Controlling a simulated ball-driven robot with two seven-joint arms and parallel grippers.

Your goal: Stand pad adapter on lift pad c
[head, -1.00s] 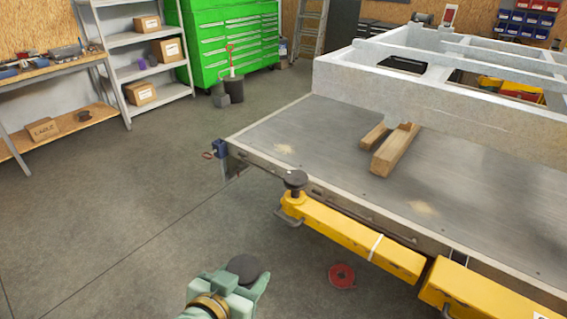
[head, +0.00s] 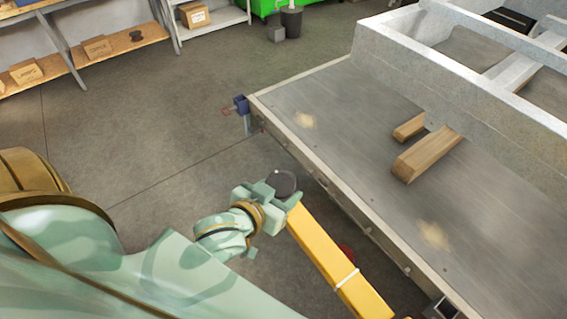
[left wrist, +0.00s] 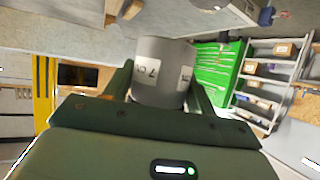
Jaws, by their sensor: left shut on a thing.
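My left gripper (head: 271,187) is shut on the pad adapter (head: 284,183), whose dark round top shows in the head view. In the left wrist view the adapter (left wrist: 163,72) is a grey cylinder with white labels between the fingers. The gripper and adapter are over the far end of a yellow lift arm (head: 325,255). The round pad at that end is hidden behind them. I cannot tell whether the adapter touches the pad. My right gripper is not in view.
The grey trailer deck (head: 345,125) with its raised edge lies close to the right of the gripper. Wooden blocks (head: 425,153) rest on it under a pale frame (head: 480,100). A blue clamp (head: 241,104) sits at the deck's corner. Open floor (head: 160,150) lies to the left.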

